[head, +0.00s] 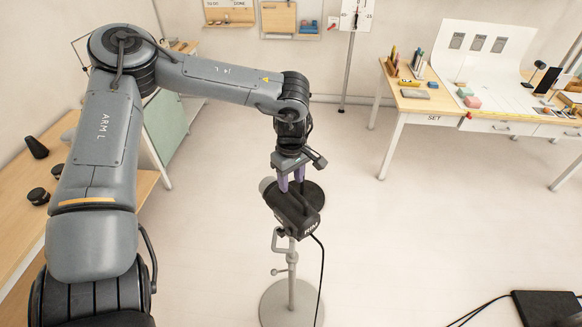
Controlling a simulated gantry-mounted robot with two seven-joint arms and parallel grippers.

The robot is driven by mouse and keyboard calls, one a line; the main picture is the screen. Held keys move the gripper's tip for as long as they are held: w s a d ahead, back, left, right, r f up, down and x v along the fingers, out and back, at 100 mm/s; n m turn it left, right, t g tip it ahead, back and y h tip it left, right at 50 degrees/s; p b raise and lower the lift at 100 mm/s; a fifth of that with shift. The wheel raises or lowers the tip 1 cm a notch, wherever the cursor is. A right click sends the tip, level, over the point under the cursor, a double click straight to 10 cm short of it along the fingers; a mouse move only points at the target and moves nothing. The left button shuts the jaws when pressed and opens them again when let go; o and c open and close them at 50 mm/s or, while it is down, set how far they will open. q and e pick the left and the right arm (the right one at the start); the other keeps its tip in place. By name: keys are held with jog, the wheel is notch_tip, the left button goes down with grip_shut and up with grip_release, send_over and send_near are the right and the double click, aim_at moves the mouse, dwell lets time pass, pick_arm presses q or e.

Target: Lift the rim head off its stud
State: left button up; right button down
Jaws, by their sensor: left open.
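The rim head (292,210) is a black lamp body on top of a grey stand (291,268) with a round base. It sits tilted, with a black cable running down from its right end. My left gripper (291,184) points down at the head's top, with its purple fingers apart. The fingertips overlap the upper edge of the head in the head view; I cannot tell whether they touch or straddle it. The stud is hidden under the head. My right gripper is out of view.
A dark round disc (312,195) shows behind the head. A wooden bench (145,185) with small black parts runs along the left. A white-legged table (425,104) with small props stands at the right rear. A black flat box (545,308) lies at lower right. The middle floor is clear.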

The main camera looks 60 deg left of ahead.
aim_at(292, 190)
pick_arm(q)
jog(key=shift+f, duration=2.45)
jog(key=shift+c, duration=0.4)
grip_shut()
jog(key=shift+c, duration=1.8)
grip_release()
grip_shut()
jog(key=shift+w+r, duration=0.1)
